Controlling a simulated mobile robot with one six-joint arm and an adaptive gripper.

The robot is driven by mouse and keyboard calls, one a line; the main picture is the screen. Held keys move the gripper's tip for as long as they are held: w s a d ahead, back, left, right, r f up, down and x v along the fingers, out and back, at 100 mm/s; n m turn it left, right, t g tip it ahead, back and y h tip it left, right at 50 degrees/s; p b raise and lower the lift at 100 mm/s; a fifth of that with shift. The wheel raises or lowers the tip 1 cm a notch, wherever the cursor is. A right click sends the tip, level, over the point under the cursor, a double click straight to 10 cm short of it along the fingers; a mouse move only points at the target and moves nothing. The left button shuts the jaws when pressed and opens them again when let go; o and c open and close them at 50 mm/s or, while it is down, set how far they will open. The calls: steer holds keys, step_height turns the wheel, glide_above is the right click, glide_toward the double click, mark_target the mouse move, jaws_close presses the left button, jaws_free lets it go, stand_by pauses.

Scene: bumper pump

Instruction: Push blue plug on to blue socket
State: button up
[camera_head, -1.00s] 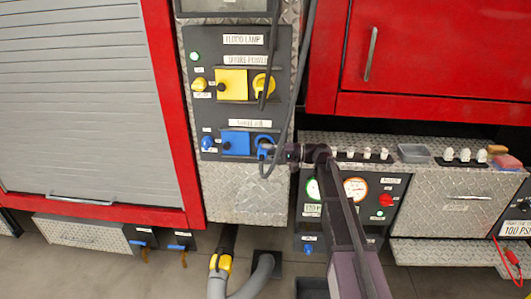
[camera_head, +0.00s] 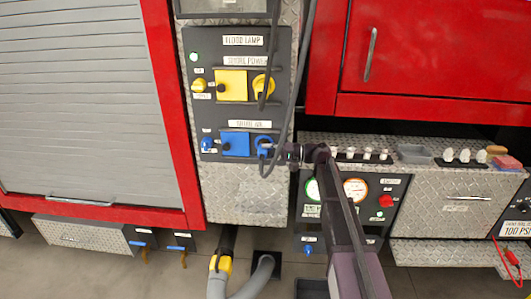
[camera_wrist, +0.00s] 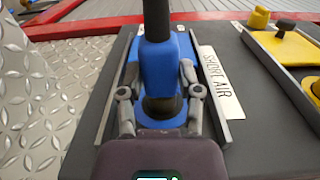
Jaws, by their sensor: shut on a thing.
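The blue plug (camera_head: 264,141) is at the right end of the blue socket (camera_head: 236,145) on the dark panel, under the yellow set. A black cable hangs from the plug in a loop. My gripper (camera_head: 277,154) reaches in from the right and is shut on the plug. The black cable crosses in front at the top. The contact between plug and socket is hidden, so I cannot tell whether it is fully seated.
The yellow plug (camera_head: 263,84) and yellow socket box (camera_head: 230,82) sit above. A black cable (camera_head: 305,60) runs down the panel's right side. A ledge with white knobs and a grey tray (camera_head: 414,154) lies right of my arm. A grey hose (camera_head: 258,278) stands below.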

steer(key=o, duration=1.2)
steer(key=shift+c, duration=0.2)
steer(key=d, duration=1.2)
steer(key=shift+s, duration=0.15)
steer(key=s+f+h+p, duration=0.3)
steer(key=s+f+h, duration=0.15)
steer(key=s, duration=0.25)
steer(key=s+f+h+p, duration=0.3)
steer(key=s+h, duration=0.2)
steer(key=s, duration=0.2)
steer(key=s+d+f+h+p, duration=0.1)
steer(key=s+d+h+p, duration=0.3)
steer(key=s+d+h, duration=0.4)
steer(key=shift+s+d+g, duration=0.3)
steer(key=shift+s+d, duration=0.05)
steer(key=shift+s, duration=2.05)
